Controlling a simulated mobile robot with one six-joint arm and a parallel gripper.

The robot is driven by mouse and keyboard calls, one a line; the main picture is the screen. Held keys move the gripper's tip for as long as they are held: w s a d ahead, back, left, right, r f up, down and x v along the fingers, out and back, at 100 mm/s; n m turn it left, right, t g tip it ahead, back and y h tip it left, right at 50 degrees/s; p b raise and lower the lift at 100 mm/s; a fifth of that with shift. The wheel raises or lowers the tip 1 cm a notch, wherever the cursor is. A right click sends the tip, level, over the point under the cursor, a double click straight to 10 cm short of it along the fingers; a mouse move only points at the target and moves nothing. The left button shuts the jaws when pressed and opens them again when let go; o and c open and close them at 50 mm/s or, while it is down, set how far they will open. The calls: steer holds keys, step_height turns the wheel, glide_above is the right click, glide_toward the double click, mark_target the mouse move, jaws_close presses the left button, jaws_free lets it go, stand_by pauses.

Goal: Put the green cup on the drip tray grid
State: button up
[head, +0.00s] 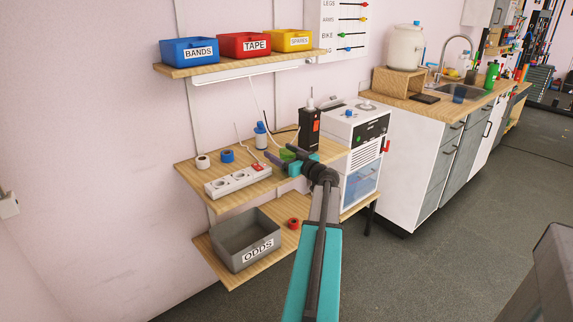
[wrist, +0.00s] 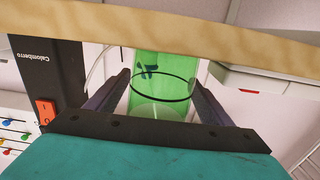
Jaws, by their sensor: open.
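The green cup (wrist: 160,95) is see-through, with a dark ring and a small dark mark. It shows between the two fingers of my gripper (wrist: 160,95) in the wrist view, which looks upside down. I see a gap on each side of the cup. The fingers are open and not closed on it. I cannot make out a drip tray grid in either view.
A black unit with an orange-red switch (head: 309,128) stands just behind. A white machine (head: 357,135) stands right. The grey ODDS bin (head: 245,240) is below.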

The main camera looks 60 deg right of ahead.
steer(key=c, duration=1.2)
steer(key=shift+r, duration=0.1)
steer(key=shift+r+p, duration=0.35)
steer(key=shift+r, duration=1.15)
steer(key=shift+s+a+r, duration=0.15)
steer(key=shift+a+r, duration=0.05)
steer(key=shift+r, duration=0.05)
steer(key=s+a, duration=0.2)
steer(key=a, duration=0.1)
steer(key=s+a+b, duration=0.1)
steer(key=s+a, duration=0.2)
steer(key=a, duration=0.1)
steer(key=s+a, duration=0.2)
steer(key=a, duration=0.1)
steer(key=shift+s+a+r, duration=0.3)
steer(key=shift+s+r, duration=0.05)
steer(key=s+a+b, duration=0.1)
steer(key=b, duration=0.7)
steer(key=shift+a+r, duration=0.1)
steer(key=shift+s+a+r+b, duration=0.2)
steer(key=shift+a+b, duration=0.2)
steer(key=shift+b, duration=1)
